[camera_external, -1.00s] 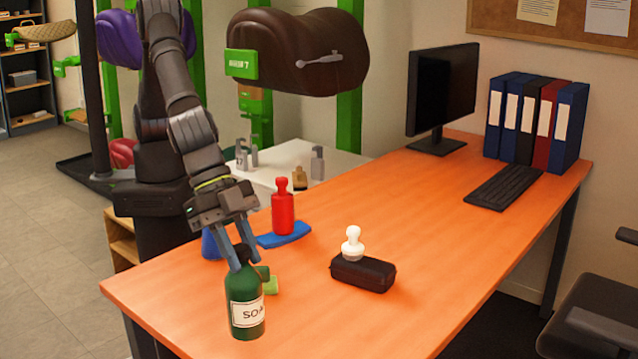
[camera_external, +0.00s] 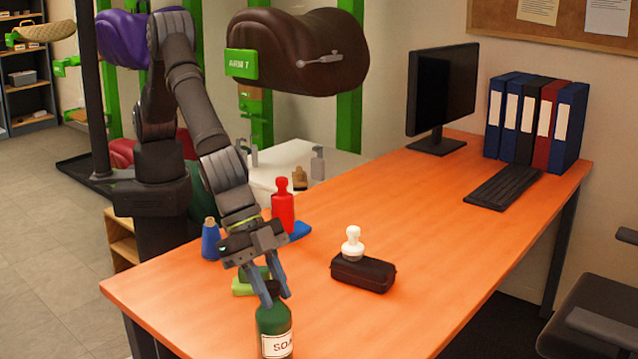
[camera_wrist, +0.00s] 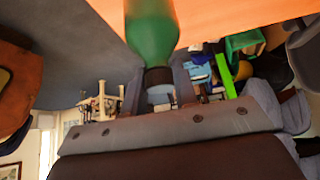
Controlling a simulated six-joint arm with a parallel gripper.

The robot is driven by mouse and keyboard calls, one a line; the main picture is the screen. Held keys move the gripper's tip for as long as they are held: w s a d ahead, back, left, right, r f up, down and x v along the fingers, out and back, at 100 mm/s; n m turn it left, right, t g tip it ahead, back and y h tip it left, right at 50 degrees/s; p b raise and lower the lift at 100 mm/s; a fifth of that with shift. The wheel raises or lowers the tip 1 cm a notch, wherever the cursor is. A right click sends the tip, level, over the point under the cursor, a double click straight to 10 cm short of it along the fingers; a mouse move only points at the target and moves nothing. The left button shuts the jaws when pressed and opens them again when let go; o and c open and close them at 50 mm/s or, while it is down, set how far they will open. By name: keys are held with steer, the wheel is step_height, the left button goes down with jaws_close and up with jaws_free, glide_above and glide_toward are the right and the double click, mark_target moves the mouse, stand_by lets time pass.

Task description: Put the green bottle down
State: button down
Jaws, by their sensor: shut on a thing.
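The green bottle (camera_external: 273,327) has a white label reading "SOA" and a dark cap, and stands roughly upright at the front of the orange table (camera_external: 420,230). My gripper (camera_external: 272,296) is shut on its neck from above. In the wrist view the green bottle (camera_wrist: 152,32) sits between my two fingers (camera_wrist: 158,90), with its cap toward my palm. I cannot tell whether its base touches the table, as its lower edge is close to the bottom of the picture.
Behind my gripper are a green block (camera_external: 243,288), a blue bottle (camera_external: 210,240) and a red bottle (camera_external: 283,210) by a blue pad (camera_external: 299,230). A black case (camera_external: 362,273) with a white stamp-like piece (camera_external: 352,244) stands to the right. The table's right front is clear.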

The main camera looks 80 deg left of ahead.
steer(key=c, duration=1.1)
jaws_free()
steer(key=shift+f, duration=0.15)
steer(key=shift+c, duration=0.2)
steer(key=shift+s+r, duration=0.1)
steer(key=shift+r, duration=0.3)
steer(key=v, duration=1.1)
steer(key=shift+a+r, duration=0.2)
steer(key=shift+s, duration=0.1)
